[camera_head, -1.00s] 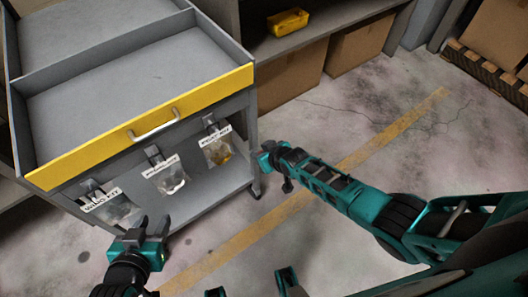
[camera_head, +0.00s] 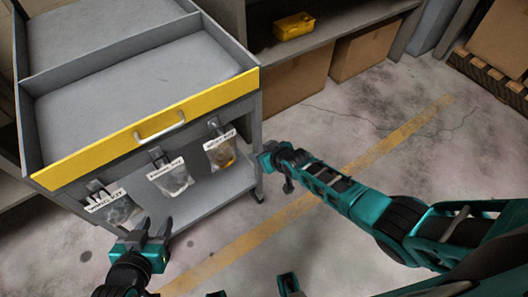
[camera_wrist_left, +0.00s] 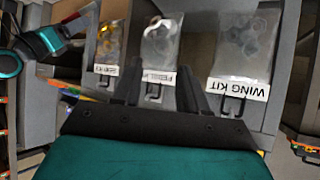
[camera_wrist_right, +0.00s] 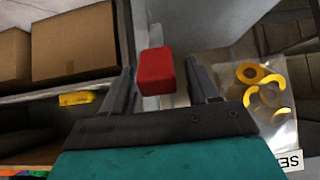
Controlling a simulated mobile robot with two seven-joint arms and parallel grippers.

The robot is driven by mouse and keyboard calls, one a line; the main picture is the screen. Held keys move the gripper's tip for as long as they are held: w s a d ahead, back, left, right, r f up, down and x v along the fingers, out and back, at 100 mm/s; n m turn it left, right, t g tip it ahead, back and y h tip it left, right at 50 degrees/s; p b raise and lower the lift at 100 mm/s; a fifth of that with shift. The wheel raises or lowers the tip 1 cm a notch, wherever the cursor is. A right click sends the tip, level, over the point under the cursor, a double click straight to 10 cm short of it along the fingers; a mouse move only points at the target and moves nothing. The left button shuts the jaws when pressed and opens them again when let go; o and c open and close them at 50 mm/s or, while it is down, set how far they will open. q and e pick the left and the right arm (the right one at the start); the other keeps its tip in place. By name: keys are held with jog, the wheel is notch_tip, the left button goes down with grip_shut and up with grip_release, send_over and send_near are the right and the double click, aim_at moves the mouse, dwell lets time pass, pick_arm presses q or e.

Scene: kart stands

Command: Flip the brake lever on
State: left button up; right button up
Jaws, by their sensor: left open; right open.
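A red block-shaped part (camera_wrist_right: 155,72), perhaps the brake lever's handle, shows in the right wrist view on a pale bar, between the fingertips in the picture. I cannot tell whether it is between or beyond them. I cannot make it out in the head view. My right gripper (camera_wrist_right: 160,88) is open; in the head view it (camera_head: 270,158) is near the cart's right front corner. My left gripper (camera_head: 154,232) is open and empty in front of the cart's lower left side. The grey cart (camera_head: 130,95) has a yellow front edge with a handle.
Bags labelled as kits hang on the cart's front: the wing kit (camera_head: 122,210), a middle bag (camera_head: 174,180) and a right bag (camera_head: 220,155). A shelf (camera_head: 350,20) holds a yellow box (camera_head: 294,26), with cardboard boxes (camera_head: 362,50) below. Open floor with a yellow line (camera_head: 400,132) lies right.

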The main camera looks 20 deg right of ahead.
jog(key=shift+s, duration=0.1)
jog(key=shift+s+d+r+p, duration=0.15)
jog(key=shift+s+r+p, duration=0.1)
jog(key=shift+p, duration=0.15)
jog(key=p+v, duration=0.5)
jog(key=v, duration=0.7)
jog(key=shift+p, duration=0.3)
jog(key=s+d+r+m+t+h, duration=0.1)
jog(key=s+d+r+t, duration=0.1)
jog(key=s+r, duration=0.6)
jog(key=s, duration=0.3)
jog(key=shift+s+r, duration=0.3)
jog(key=shift+s, duration=0.1)
